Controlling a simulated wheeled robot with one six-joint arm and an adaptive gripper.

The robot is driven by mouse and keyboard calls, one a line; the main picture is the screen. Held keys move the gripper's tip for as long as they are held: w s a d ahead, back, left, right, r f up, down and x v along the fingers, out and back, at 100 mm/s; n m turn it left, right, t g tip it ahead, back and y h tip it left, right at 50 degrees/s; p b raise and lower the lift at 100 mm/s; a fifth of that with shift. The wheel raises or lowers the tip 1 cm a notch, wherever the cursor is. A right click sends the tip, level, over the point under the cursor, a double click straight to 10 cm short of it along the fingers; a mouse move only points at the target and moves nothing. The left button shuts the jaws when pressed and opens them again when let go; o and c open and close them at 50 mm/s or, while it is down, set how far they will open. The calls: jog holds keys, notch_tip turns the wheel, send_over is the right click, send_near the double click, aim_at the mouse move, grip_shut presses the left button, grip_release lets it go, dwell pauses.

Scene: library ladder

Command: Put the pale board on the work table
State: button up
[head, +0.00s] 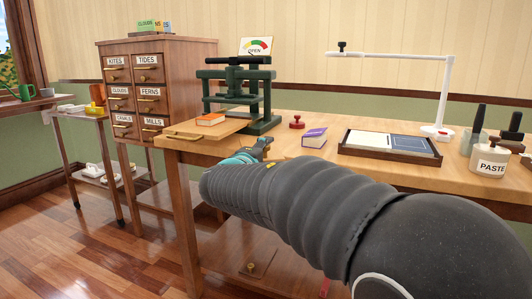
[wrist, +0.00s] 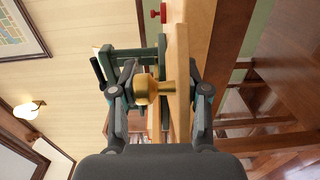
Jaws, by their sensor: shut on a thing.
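The pale board (wrist: 182,75) shows nearly edge-on in the wrist view, with a brass knob (wrist: 154,88) against its face. My gripper (wrist: 160,92) has one finger at the knob side and the other at the board's opposite side, and it is shut on the board. In the head view my gripper (head: 262,145) is at the front edge of the work table (head: 290,160), in front of the green press. I cannot make out the held board there, behind my arm. I cannot tell whether it touches the table.
A green press (head: 262,95), red stamp (head: 297,122), purple book (head: 314,138) and framed tray (head: 390,155) stand on the table. An orange book (head: 210,120) lies on its left part. A paste jar (head: 490,160) and lamp (head: 442,90) are at right. A drawer cabinet (head: 180,65) stands left.

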jog(key=shift+f, duration=0.15)
jog(key=o, duration=1.2)
jog(key=shift+o, duration=0.2)
jog(key=shift+r, duration=0.2)
jog(key=shift+s+a, duration=0.1)
jog(key=shift+s, duration=0.15)
jog(key=v, duration=1.1)
jog(key=shift+s+b, duration=0.2)
jog(key=shift+b, duration=0.1)
